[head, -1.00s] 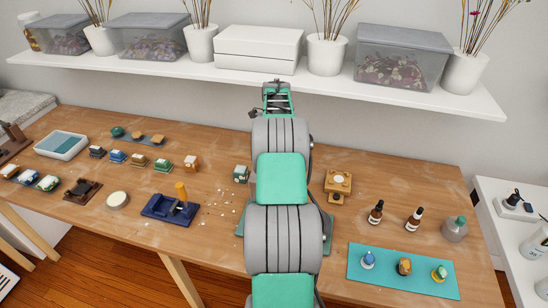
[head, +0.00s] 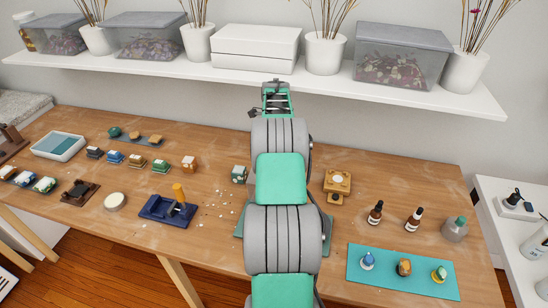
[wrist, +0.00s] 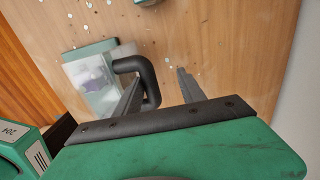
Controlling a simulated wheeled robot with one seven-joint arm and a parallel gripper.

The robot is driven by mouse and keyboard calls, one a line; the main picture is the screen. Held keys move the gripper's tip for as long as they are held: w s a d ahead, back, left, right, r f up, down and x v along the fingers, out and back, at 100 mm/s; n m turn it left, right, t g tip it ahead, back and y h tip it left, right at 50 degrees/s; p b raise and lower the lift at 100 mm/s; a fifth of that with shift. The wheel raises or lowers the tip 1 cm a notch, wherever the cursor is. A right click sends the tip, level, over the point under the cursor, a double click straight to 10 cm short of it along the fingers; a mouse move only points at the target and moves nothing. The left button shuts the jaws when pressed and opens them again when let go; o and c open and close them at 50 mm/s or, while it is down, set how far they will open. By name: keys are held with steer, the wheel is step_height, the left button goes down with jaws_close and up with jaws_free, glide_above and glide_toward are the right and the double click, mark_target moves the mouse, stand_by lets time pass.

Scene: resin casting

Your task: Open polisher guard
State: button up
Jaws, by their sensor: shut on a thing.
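In the wrist view my gripper (wrist: 158,80) has its two grey fingers at a black, bent bar-like handle (wrist: 134,64). In the head view my arm hides the guard and the fingers.
To the right are a small wooden stand (head: 338,181), dropper bottles (head: 375,213) and a teal mat (head: 358,279). A white shelf (head: 400,94) is above.

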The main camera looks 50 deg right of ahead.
steer(key=shift+d, duration=0.1)
step_height(320, 180, up, 8)
steer(key=b, duration=0.1)
steer(key=shift+d, duration=0.15)
steer(key=shift+w+f, duration=0.1)
